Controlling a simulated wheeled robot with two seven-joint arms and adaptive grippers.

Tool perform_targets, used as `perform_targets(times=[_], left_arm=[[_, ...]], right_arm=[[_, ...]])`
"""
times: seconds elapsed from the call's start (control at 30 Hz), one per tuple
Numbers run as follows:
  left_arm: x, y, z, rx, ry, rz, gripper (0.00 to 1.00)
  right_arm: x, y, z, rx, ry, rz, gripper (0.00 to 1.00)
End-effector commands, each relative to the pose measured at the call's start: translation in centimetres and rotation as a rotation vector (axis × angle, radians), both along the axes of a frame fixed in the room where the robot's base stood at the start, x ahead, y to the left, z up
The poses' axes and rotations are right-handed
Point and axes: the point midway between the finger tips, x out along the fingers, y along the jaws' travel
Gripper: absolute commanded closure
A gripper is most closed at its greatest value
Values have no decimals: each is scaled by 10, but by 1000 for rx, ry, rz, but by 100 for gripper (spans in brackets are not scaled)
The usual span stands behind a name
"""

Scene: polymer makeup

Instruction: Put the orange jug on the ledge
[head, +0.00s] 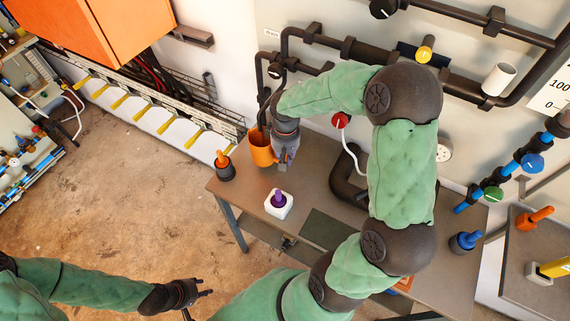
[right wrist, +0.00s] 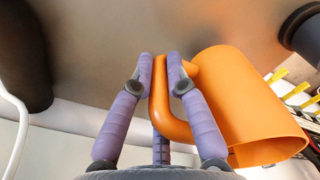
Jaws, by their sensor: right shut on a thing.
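The orange jug (head: 262,152) is at the back left corner of the grey table (head: 235,182) in the head view. My right gripper (head: 284,158) is beside it, with its fingers shut on the jug's handle. In the right wrist view the jug (right wrist: 245,105) is right of the purple fingers (right wrist: 160,75), which pinch the handle from both sides. I cannot tell whether the jug touches the table. My left gripper (head: 198,293) is open and empty over the floor at the lower left. A small dark ledge (head: 193,36) is on the wall at the upper left; I cannot tell whether it is the named one.
A dark pot with an orange top (head: 224,168) stands left of the jug. A white block with a purple knob (head: 279,204) and a blue-topped item (head: 465,242) are on the table. Pipes (head: 350,48) run along the wall behind. The floor (head: 140,200) at left is clear.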

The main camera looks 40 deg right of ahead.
Motion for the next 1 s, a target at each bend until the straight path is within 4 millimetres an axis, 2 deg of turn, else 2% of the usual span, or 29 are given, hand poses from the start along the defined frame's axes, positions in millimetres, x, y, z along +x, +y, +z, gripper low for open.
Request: perform_targets(times=[0.03, 0.13, 0.57, 0.6, 0.63, 0.67, 1.0], left_arm=[[0, 0, -6, 0, 0, 0, 60], [0, 0, -11, 0, 0, 0, 60], [0, 0, -13, 0, 0, 0, 60], [0, 0, -12, 0, 0, 0, 60], [0, 0, -12, 0, 0, 0, 60], [0, 0, -12, 0, 0, 0, 60], [0, 0, -11, 0, 0, 0, 60]], right_arm=[[-3, 3, -15, 4, 10, 3, 100], [-3, 3, -29, 3, 10, 4, 100], [-2, 3, -35, 2, 7, 3, 100], [-2, 3, -34, 2, 7, 3, 73], [-2, 3, -34, 2, 7, 3, 64], [-2, 3, -34, 2, 7, 3, 60], [-2, 3, -33, 2, 7, 3, 60]])
